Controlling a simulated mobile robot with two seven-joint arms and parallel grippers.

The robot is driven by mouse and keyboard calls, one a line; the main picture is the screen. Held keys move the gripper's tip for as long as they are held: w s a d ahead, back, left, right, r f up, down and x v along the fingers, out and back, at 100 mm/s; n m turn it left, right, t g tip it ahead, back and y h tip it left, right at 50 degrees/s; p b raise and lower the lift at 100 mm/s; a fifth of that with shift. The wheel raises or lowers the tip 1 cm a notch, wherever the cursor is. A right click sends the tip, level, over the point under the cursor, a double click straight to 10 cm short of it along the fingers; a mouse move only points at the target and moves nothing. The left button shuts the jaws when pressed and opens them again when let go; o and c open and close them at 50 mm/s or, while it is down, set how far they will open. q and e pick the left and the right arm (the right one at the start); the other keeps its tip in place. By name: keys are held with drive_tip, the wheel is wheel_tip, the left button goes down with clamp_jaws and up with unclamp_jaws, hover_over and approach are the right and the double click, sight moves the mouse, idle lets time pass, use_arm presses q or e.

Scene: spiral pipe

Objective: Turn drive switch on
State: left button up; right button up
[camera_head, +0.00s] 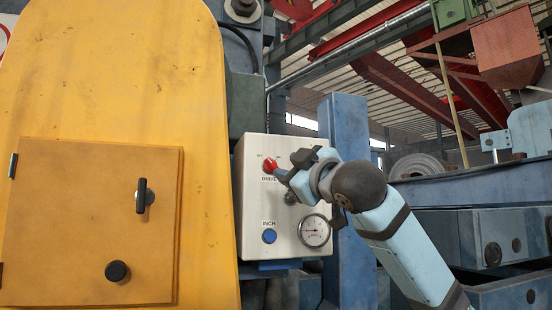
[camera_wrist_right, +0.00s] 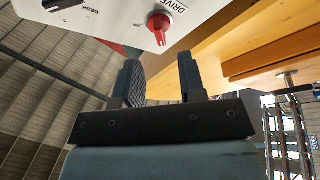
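The drive switch is a red knob (camera_head: 268,167) on the front of a pale control box (camera_head: 250,215), with the label DRIVE beside it. In the right wrist view the red knob (camera_wrist_right: 159,24) shows beyond the fingertips, roughly in line with the gap between them. My right gripper (camera_head: 283,174) is close to the knob in the head view, at its lower right. In the right wrist view my right gripper (camera_wrist_right: 158,75) is open, with nothing between its two dark fingers. The fingertips look apart from the knob. My left gripper is in neither view.
Below the knob, the box has a blue INCH button (camera_head: 269,236) and a round gauge (camera_head: 314,231). A large yellow cover (camera_head: 120,90) with a hatch stands left of the box. A blue post (camera_head: 345,120) rises behind my right arm.

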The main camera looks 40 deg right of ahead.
sight(274, 165)
drive_tip(key=p+x, duration=0.1)
drive_tip(key=x, duration=0.4)
drive_tip(key=shift+w, duration=0.35)
drive_tip(key=shift+s+r, duration=0.1)
clamp_jaws()
